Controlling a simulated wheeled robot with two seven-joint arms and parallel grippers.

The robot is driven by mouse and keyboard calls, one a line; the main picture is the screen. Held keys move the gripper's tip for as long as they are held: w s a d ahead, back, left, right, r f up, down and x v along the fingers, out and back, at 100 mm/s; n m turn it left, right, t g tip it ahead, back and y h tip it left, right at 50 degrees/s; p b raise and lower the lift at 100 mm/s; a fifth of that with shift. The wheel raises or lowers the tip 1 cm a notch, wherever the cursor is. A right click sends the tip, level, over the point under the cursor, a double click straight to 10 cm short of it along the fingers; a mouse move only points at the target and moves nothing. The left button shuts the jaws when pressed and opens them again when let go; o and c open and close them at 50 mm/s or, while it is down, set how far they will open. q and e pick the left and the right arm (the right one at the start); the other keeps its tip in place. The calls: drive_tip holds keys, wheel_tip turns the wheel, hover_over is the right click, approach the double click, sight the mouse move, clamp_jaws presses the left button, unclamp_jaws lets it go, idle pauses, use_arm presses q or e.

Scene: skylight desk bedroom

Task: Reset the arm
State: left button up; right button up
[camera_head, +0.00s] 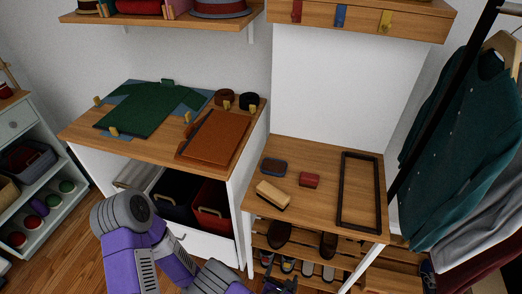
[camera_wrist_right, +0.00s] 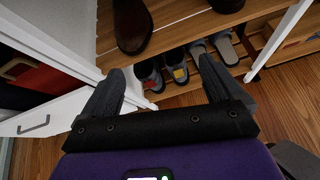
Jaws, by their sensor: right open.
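My right arm (camera_head: 150,250), purple and grey, comes in at the bottom of the head view. My right gripper (camera_head: 280,286) shows only in part at the bottom edge, low in front of the shoe rack. In the right wrist view, the two dark fingers of my right gripper (camera_wrist_right: 166,88) are spread apart with nothing between them. Beyond them are slippers (camera_wrist_right: 180,72) on a rack shelf and a brown shoe (camera_wrist_right: 132,25) above. My left gripper does not show.
A small table (camera_head: 325,208) holds a brush (camera_head: 272,195), a blue tin (camera_head: 273,167), a red box (camera_head: 309,180) and a black frame (camera_head: 343,205). Left of it, a cabinet top (camera_head: 85,129) carries a green shirt (camera_head: 145,108). Clothes (camera_head: 465,150) hang at right. The white cabinet side (camera_wrist_right: 55,40) is close by the gripper.

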drive_tip(key=s+m+g+y+p, duration=0.3)
drive_tip(key=s+m+g, duration=0.45)
drive_tip(key=m, duration=1.05)
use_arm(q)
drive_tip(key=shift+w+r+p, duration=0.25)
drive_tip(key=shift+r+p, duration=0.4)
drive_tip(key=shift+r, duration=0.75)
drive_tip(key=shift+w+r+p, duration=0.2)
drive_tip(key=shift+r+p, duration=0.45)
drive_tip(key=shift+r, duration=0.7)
use_arm(e)
wheel_tip(320, 180, up, 9)
drive_tip(key=s+d+m+g+y, duration=0.1)
drive_tip(key=m+y, duration=0.4)
drive_tip(key=m, duration=0.9)
drive_tip(key=shift+s+d+m+g, duration=0.2)
drive_tip(key=shift+d+m+g, duration=0.3)
drive_tip(key=shift+g, duration=0.75)
drive_tip(key=shift+d, duration=0.1)
